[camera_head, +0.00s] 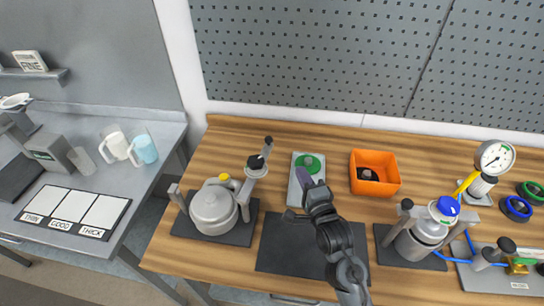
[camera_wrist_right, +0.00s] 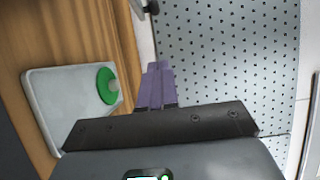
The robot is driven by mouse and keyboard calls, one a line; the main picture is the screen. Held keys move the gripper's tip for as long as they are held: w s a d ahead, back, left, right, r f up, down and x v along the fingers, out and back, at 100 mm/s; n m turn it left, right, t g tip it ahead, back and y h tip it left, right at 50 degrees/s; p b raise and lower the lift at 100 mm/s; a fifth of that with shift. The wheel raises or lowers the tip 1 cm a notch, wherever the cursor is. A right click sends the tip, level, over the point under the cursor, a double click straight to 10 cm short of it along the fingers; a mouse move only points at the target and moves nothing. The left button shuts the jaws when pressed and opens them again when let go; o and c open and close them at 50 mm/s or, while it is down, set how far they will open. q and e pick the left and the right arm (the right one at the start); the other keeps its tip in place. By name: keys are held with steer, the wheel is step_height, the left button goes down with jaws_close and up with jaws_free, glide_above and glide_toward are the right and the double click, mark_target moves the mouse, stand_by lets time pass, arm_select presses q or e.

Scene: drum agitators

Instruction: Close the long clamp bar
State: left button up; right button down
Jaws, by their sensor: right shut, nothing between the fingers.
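A grey lidded drum (camera_head: 213,208) with a yellow knob sits on a dark mat at the left of the wooden bench. A grey bar with black ends (camera_head: 258,163) stands raised at its right side; it may be the long clamp bar. A shorter grey arm (camera_head: 178,197) is at the drum's left. My right gripper (camera_head: 303,178) is shut and empty, its purple fingers over the pale plate with the green disc, to the right of the drum and apart from it. The fingers also show in the wrist view (camera_wrist_right: 157,84). My left gripper is out of view.
The pale plate (camera_wrist_right: 45,95) carries a green disc (camera_wrist_right: 106,86). An orange bin (camera_head: 375,173) stands right of it. A second metal drum (camera_head: 420,238) with a blue cap and a pressure gauge (camera_head: 495,157) are further right. A dark mat (camera_head: 285,250) lies bare in front.

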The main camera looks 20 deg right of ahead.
steer(key=w+a, duration=0.3)
steer(key=w, duration=1)
steer(key=shift+b, duration=0.4)
